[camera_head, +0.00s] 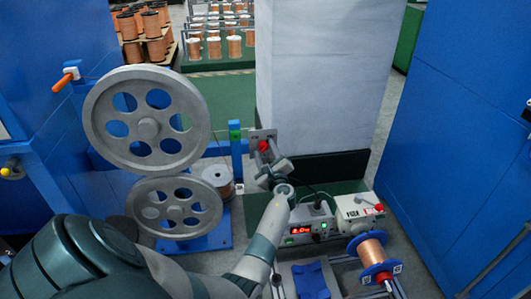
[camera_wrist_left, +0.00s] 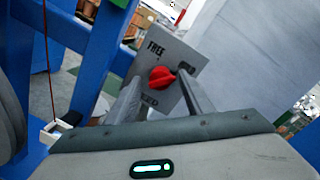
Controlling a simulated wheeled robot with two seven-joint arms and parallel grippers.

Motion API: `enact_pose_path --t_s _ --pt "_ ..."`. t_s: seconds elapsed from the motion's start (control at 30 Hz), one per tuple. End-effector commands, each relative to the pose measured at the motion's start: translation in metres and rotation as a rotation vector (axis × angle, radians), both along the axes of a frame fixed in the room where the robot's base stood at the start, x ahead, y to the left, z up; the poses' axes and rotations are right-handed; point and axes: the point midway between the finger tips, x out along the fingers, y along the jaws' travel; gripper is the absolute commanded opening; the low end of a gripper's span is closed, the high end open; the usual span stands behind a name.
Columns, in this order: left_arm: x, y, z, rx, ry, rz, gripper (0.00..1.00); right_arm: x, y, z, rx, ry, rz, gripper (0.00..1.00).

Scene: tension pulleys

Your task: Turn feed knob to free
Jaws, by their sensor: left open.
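The red feed knob (camera_head: 264,146) sits on a grey metal plate at the blue frame, right of the large wheels. In the left wrist view the knob (camera_wrist_left: 161,78) is near the middle of its plate (camera_wrist_left: 181,58). The word FREE is printed above it, and a partly hidden word ending in "ED" below it. My left gripper (camera_head: 265,160) is open, close in front of the knob. In the left wrist view its fingers (camera_wrist_left: 160,96) stand on either side of the knob; I cannot tell whether they touch it. My right gripper is not in view.
Two grey spoked wheels (camera_head: 147,118) stand left of the plate. A pale square column (camera_head: 320,75) rises behind my gripper. A box with a red display (camera_head: 300,231), a white box (camera_head: 358,212) and a copper spool (camera_head: 372,254) lie to the right.

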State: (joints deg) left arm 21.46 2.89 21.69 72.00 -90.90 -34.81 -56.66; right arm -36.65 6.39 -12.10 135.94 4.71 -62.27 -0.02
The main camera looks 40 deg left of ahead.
Motion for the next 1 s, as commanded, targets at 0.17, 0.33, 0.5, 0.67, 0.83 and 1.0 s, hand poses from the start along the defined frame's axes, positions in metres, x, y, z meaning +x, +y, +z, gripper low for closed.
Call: enact_pose_path --t_s 0.17,0.33,0.5,0.67,0.83,1.0 --pt "0.001 0.001 0.000 0.000 0.000 0.000 0.47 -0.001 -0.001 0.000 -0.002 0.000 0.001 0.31" --pt "0.001 0.001 0.000 0.000 0.000 0.000 0.35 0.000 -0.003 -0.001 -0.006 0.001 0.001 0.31" --pt "0.000 0.001 -0.001 0.000 0.002 0.002 0.12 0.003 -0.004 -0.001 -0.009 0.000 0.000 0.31" --pt "-0.001 0.001 -0.002 -0.004 -0.001 0.002 0.12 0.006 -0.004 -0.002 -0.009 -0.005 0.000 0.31" --pt "-0.001 0.001 -0.004 -0.021 -0.021 0.003 0.12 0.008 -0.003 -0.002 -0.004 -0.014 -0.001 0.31" --pt "-0.002 0.001 -0.005 -0.064 -0.072 0.004 0.12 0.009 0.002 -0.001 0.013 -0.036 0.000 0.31"
